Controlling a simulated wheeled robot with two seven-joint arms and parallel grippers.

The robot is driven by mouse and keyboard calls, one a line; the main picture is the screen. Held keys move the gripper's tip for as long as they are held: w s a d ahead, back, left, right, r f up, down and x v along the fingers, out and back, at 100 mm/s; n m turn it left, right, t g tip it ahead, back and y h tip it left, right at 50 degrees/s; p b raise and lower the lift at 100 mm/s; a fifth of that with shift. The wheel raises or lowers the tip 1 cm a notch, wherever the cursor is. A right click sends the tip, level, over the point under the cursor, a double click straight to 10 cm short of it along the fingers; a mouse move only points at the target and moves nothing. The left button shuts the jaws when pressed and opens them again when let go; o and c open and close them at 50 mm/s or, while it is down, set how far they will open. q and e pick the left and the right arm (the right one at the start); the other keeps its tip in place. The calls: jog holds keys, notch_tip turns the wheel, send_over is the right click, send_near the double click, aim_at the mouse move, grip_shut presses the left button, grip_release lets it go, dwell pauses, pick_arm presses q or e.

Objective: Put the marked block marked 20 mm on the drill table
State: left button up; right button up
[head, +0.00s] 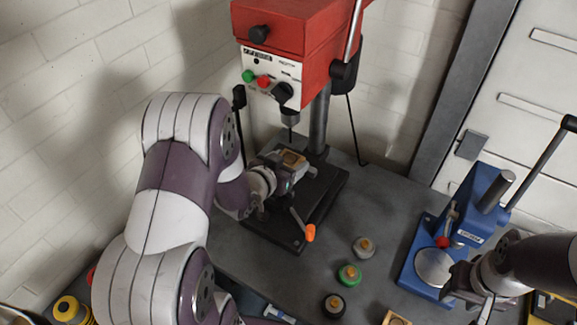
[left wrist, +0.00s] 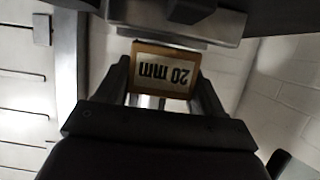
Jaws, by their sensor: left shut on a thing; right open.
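The block marked 20 mm (left wrist: 163,70) is tan-edged with a pale label, which reads upside down in the left wrist view. It sits between the two fingers of my left gripper (left wrist: 162,85), which is shut on it. In the head view my left gripper (head: 283,182) is beside the grey drill table (head: 308,171), under the red drill press's chuck. A brown piece (head: 292,158) shows at the table; I cannot tell whether it is the held block. The block's contact with the table is unclear. My right gripper (head: 464,284) is open near the blue press.
The red drill press (head: 290,40) stands above, its black base (head: 322,200) on the grey bench, with an orange-tipped lever (head: 310,233). Several round knobbed pieces, one green (head: 349,274), stand in front. A blue press (head: 465,225) is at right. Another tan piece (head: 396,318) is at the front edge.

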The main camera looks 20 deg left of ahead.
pick_arm(q)
jog(key=shift+s+d+f, duration=0.1)
jog(key=shift+s+f, duration=0.05)
jog(key=shift+f, duration=0.45)
jog(key=shift+s+f, duration=0.15)
jog(key=shift+f, duration=0.4)
jog(key=shift+w+f, duration=0.15)
jog(key=o, duration=1)
jog(key=shift+o, duration=0.2)
jog(key=b+v, duration=0.1)
jog(key=v, duration=1.1)
jog(key=s+d+n+g+y, duration=0.1)
jog(key=s+d+g, duration=0.5)
jog(key=g, duration=0.5)
jog(key=shift+s+d+f+g+y, duration=0.3)
jog(key=shift+s+f+g+y, duration=0.15)
jog(key=shift+s, duration=0.7)
